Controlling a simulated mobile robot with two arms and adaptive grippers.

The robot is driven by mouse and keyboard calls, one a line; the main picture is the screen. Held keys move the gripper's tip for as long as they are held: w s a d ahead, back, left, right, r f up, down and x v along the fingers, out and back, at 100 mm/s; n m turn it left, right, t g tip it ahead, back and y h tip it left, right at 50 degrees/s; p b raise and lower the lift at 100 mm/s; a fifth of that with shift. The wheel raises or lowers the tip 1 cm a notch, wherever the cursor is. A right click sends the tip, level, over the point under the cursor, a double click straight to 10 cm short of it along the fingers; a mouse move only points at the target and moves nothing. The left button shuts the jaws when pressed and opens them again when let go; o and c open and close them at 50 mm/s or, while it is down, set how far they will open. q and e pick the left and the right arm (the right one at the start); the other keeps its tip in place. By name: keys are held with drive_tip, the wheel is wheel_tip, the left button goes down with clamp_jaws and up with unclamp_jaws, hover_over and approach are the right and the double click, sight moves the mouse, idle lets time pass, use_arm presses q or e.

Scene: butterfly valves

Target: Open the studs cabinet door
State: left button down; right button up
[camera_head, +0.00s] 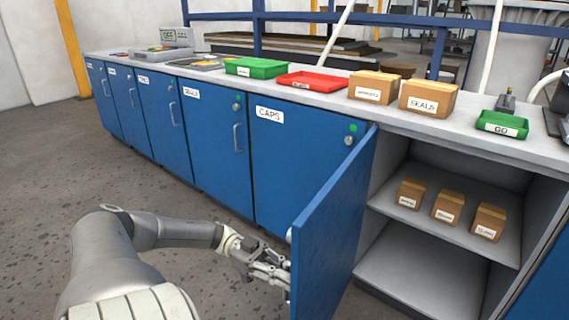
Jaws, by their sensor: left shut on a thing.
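A blue cabinet door (335,225) stands swung wide open in the middle right, seen nearly edge-on. Its label is not visible from here, so I cannot read whether it says studs. The open cabinet (445,225) to its right shows a grey shelf with three small cardboard boxes (448,207). My left gripper (283,272) is at the outer face of the door, by its free edge, and is shut on the door handle, which is mostly hidden by the fingers and the door. My right gripper is not in view.
Shut blue doors line the left, including the CAPS door (290,150) and the SEALS door (205,125). The floor (130,185) in front is clear.

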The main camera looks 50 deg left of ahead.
use_arm(q)
drive_tip(key=shift+s+f, duration=0.1)
drive_tip(key=shift+f, duration=0.05)
drive_tip(key=c, duration=1.5)
unclamp_jaws()
drive_tip(key=shift+c, duration=0.2)
drive_tip(key=v, duration=1.2)
